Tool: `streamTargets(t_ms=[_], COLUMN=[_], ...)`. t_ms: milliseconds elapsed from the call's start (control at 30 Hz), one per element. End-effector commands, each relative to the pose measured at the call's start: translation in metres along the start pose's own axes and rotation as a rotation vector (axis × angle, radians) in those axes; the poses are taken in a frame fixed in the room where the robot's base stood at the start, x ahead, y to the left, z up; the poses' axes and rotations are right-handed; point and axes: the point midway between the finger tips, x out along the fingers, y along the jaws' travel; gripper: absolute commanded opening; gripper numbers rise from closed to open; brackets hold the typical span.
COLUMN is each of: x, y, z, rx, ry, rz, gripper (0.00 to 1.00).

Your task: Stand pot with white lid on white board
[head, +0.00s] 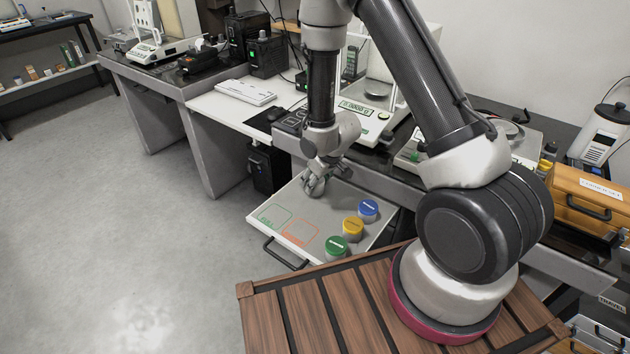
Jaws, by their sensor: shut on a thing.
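My gripper (316,187) is over the far left part of the white board (330,206), pointing down. It is shut on a small pale thing, which appears to be the pot with the white lid; the fingers hide most of it. I cannot tell whether this pot touches the board. The white board has a green outline and an orange outline at its near left side and a black handle at its front.
Pots with a blue lid (368,209), a yellow lid (353,228) and a green lid (337,247) stand in a row on the board's right side. A balance (365,119) stands behind. A slatted wooden surface (330,315) lies in front. The floor at left is clear.

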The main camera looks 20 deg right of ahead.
Motion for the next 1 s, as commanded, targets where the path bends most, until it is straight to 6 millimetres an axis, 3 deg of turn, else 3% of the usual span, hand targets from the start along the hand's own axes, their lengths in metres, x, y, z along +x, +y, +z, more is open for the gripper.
streamTargets(t_ms=[200, 233, 333, 733, 1000], x=[0.003, 0.002, 0.002, -0.004, -0.057], y=[0.0, 0.0, 0.0, 0.0, 0.001], z=[0.001, 0.001, 0.001, -0.001, -0.002], rx=[0.0, 0.0, 0.0, 0.0, -0.001], ry=[-0.001, 0.0, 0.0, 0.001, 0.004], rz=[0.0, 0.0, 0.0, 0.0, 0.001], gripper=[0.22, 0.51, 0.67, 0.67, 0.67])
